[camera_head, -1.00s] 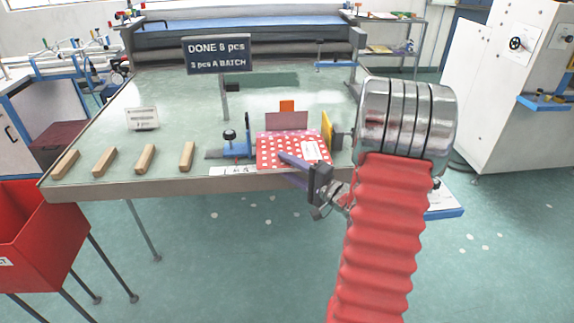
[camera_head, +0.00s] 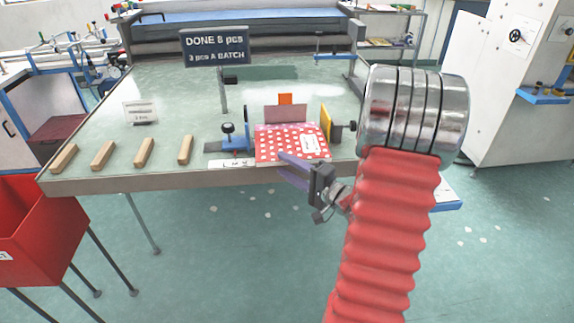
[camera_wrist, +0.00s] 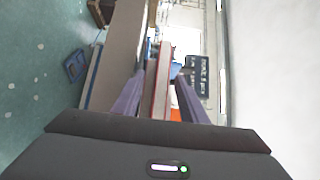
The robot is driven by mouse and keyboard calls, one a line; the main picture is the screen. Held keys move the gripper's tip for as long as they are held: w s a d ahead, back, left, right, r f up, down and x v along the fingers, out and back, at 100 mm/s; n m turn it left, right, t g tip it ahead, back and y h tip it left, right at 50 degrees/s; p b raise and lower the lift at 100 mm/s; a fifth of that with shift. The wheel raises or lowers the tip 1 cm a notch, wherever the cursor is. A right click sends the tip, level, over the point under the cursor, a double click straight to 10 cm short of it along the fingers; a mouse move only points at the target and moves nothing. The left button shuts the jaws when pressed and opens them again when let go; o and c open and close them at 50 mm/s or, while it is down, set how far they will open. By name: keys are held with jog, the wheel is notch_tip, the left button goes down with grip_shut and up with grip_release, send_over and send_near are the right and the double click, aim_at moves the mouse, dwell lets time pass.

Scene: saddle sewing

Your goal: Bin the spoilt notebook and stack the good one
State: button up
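A red notebook (camera_head: 275,147) with white dots and a white label lies at the table's front edge, in a fixture. My gripper (camera_head: 285,171) is at its front edge, with purple fingers apart, one above and one below that edge. In the wrist view the notebook (camera_wrist: 161,88) shows edge-on between the two spread fingers of my gripper (camera_wrist: 160,100), with gaps beside it. I cannot tell whether the notebook is spoilt. No second notebook can be made out. A red bin (camera_head: 40,235) stands at the far left.
The table (camera_head: 180,95) carries several wooden bars (camera_head: 144,152) at left, a small white card (camera_head: 140,112) and a dark sign (camera_head: 215,47) reading "DONE 8 pcs". A blue clamp (camera_head: 232,143) and yellow plate (camera_head: 325,123) flank the notebook. A mauve plate (camera_head: 286,114) stands behind.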

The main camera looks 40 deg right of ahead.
jog(key=shift+s+a, duration=0.45)
jog(key=shift+s, duration=0.25)
jog(key=shift+s+a, duration=0.4)
jog(key=shift+s, duration=0.3)
jog(key=shift+s+a, duration=0.45)
jog(key=shift+s, duration=0.25)
